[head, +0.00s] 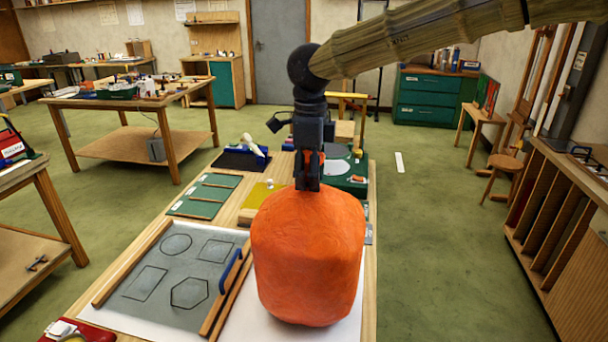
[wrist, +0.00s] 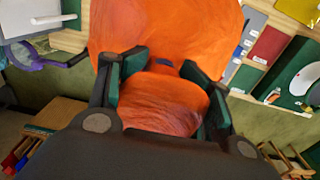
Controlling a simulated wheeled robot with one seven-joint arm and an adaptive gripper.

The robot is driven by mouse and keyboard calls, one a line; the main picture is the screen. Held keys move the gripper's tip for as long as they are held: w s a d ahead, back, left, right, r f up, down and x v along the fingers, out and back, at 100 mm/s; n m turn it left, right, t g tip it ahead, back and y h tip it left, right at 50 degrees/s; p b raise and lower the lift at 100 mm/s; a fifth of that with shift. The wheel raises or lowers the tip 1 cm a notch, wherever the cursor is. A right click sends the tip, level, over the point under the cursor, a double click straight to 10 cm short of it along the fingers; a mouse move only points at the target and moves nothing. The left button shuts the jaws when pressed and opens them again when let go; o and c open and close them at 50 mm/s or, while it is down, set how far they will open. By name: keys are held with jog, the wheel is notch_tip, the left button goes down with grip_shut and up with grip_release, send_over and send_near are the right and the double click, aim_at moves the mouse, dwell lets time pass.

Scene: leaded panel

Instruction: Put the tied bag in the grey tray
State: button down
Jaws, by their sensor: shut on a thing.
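A large orange tied bag (head: 306,258) hangs below my gripper (head: 307,186) over the near right part of the workbench in the head view. My gripper is shut on its gathered top. In the wrist view, the green-lined fingers of my gripper (wrist: 158,78) close around the orange bag (wrist: 165,30). Whether its underside touches the bench is hidden. A flat grey board (head: 182,275) with outlined shapes lies left of the bag between wooden strips. I cannot make out a grey tray for certain; the bag hides part of the bench.
A blue handle (head: 231,270) stands at the grey board's right edge. Green panels (head: 206,194), a yellow piece (head: 262,194) and a green case (head: 348,172) lie farther back on the bench. A red item (head: 76,331) is at the near left.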

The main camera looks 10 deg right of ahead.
jog(key=shift+w+d+p, duration=0.35)
jog(key=shift+w+d, duration=0.05)
jog(key=shift+d, duration=0.1)
jog(key=shift+s+f+p, duration=0.1)
jog(key=shift+f+p, duration=0.65)
jog(key=shift+f, duration=0.95)
jog(key=c, duration=0.6)
grip_release()
jog(key=shift+f, duration=0.15)
jog(key=shift+r, duration=0.2)
